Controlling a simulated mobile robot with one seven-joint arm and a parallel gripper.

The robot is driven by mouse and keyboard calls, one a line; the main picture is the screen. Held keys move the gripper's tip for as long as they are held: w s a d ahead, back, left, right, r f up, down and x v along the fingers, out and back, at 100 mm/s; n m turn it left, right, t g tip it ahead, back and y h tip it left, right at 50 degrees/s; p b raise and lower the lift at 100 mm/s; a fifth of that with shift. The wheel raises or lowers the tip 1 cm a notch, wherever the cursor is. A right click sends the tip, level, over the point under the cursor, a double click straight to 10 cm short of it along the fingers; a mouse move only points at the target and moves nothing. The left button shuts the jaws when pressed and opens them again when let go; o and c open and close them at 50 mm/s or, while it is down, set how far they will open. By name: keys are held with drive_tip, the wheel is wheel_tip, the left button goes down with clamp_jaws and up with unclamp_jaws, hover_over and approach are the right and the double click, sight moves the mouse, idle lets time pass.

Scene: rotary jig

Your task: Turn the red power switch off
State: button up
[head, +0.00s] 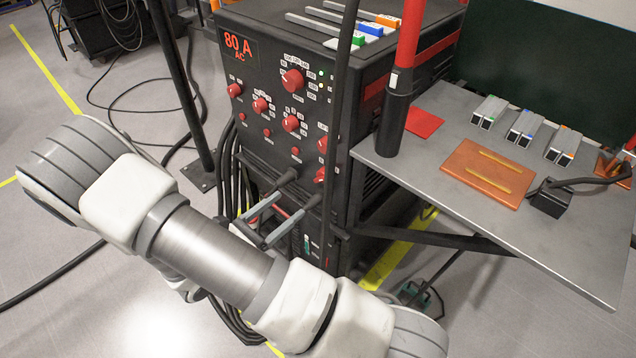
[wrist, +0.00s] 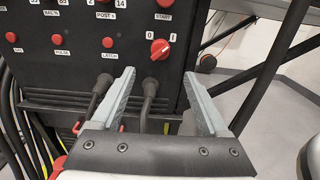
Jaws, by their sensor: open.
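The red power switch (wrist: 160,49) is a round knob low on the right of the black machine's front panel, between the marks 0 and I. Its pale pointer line looks slanted toward the I. In the head view the switch (head: 320,174) is seen at an angle near the panel's right edge. My gripper (wrist: 160,74) is open and empty, its two grey fingers pointing toward the panel. In the wrist view the switch shows between and just beyond the fingertips. In the head view my gripper (head: 298,198) is below and left of the switch, and no contact shows.
Black cable plugs (wrist: 149,90) stick out of the panel below the switch. A grey side table (head: 455,190) with metal bars and an orange plate (head: 488,172) stands right of the machine. A dark post rises close by.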

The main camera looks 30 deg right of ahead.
sight(318, 181)
drive_tip(key=b+x, duration=0.2)
drive_tip(key=x, duration=0.9)
drive_tip(key=shift+d, duration=0.25)
clamp_jaws()
